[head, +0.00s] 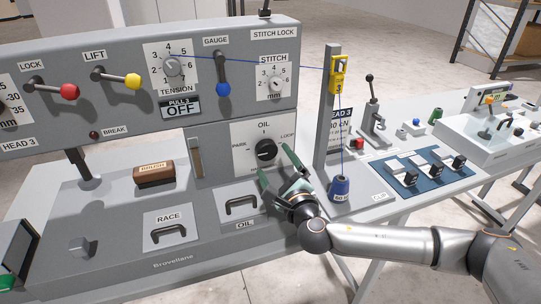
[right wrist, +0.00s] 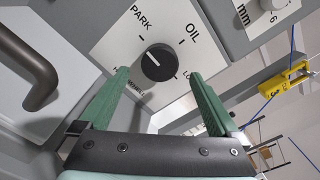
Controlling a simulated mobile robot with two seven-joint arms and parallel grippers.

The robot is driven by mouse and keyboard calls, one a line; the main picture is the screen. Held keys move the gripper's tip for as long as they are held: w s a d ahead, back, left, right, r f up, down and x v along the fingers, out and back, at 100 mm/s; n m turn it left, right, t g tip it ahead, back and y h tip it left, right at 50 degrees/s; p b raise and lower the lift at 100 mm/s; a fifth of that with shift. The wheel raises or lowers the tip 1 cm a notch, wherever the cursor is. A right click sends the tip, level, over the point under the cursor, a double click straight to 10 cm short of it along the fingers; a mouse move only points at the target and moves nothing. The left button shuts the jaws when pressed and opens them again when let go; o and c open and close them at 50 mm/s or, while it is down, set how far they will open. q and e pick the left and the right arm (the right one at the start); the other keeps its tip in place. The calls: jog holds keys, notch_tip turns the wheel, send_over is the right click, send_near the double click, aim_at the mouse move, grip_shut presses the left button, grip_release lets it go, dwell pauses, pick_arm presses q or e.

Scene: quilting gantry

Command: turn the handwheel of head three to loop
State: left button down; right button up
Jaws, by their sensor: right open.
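The handwheel of head three looks to be the black round knob (head: 265,150) on a white plate marked OIL, PARK and LOOP, on the grey machine's front. It also shows in the right wrist view (right wrist: 159,63), with a white pointer line aimed to the left side, near the PARK side. The LOOP mark lies to the right of the knob. My right gripper (head: 275,164) is open with green fingers, just in front of the plate. In the right wrist view its fingertips (right wrist: 159,74) stand either side of the knob, with visible gaps. My left gripper is out of view.
A grey post with a yellow thread guide (head: 338,75) stands to the right, its blue thread running to a blue cone (head: 340,187). A handle marked OIL (head: 241,206) sits below the plate. Levers (head: 68,92) line the upper panel.

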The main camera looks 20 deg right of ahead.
aim_at(269, 154)
jog(key=shift+w, duration=1.8)
jog(key=shift+c, duration=0.2)
jog(key=c, duration=1.3)
